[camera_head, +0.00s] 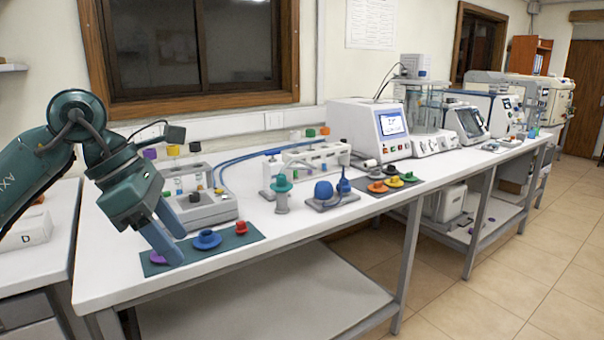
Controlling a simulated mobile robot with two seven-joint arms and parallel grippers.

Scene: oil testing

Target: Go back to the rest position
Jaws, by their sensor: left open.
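My left gripper (165,238) comes in from the left and hangs over the front left of the white bench (300,221). Its fingers point down at the left end of a dark green mat (225,243) and hold nothing that I can see. A purple piece (157,257) lies on the mat right by the fingertips, partly hidden by them. I cannot tell whether they touch. A blue knobbed cap (207,239) and a small red piece (241,227) sit on the mat to the right. My right gripper is not in view.
A grey rack device (205,208) stands just behind the mat. A green-topped post (282,194) and a blue rounded piece (323,191) stand to the right. A dark mat with coloured caps (378,187) and a screened instrument (368,130) are farther right. Clear bench lies between the mat and post.

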